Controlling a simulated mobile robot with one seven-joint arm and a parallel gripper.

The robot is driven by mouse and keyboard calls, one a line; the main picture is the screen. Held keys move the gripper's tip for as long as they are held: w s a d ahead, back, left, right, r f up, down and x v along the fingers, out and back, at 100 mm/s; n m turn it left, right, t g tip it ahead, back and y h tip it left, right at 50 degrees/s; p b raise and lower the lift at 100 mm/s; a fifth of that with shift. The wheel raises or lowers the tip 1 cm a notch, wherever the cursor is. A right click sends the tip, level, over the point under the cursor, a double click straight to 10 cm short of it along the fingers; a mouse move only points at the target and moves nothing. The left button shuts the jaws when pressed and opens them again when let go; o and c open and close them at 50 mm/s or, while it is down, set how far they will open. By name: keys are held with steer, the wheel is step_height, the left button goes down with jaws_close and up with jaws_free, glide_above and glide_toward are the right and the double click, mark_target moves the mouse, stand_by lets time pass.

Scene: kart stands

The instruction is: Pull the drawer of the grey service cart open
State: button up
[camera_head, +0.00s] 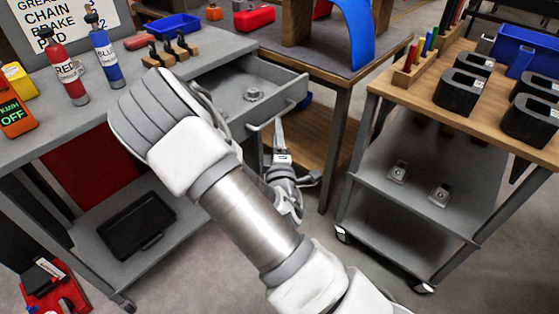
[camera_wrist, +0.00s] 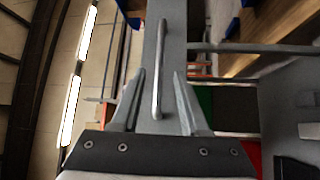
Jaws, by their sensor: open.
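The grey service cart (camera_head: 215,62) stands at the left, with bottles and tools on its top. Its drawer (camera_head: 290,92) is pulled out to the right, its inside showing. The bar handle is on the drawer front; in the wrist view the handle (camera_wrist: 158,88) runs lengthwise between the two fingers. My gripper (camera_head: 279,130) is at the drawer front, below its rim. In the wrist view my gripper (camera_wrist: 160,75) is open, with a finger on each side of the bar and gaps visible. Whether a finger touches the bar I cannot tell.
A small round metal part (camera_head: 253,94) lies in the drawer. A wooden-topped cart (camera_head: 400,88) with black holders stands at the right. A workbench (camera_head: 345,78) with a blue curved piece is behind the drawer. Some floor is clear between the carts.

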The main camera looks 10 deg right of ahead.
steer(key=p+v, duration=0.6)
steer(key=v, duration=0.5)
steer(key=shift+s, duration=0.35)
steer(key=shift+a, duration=0.1)
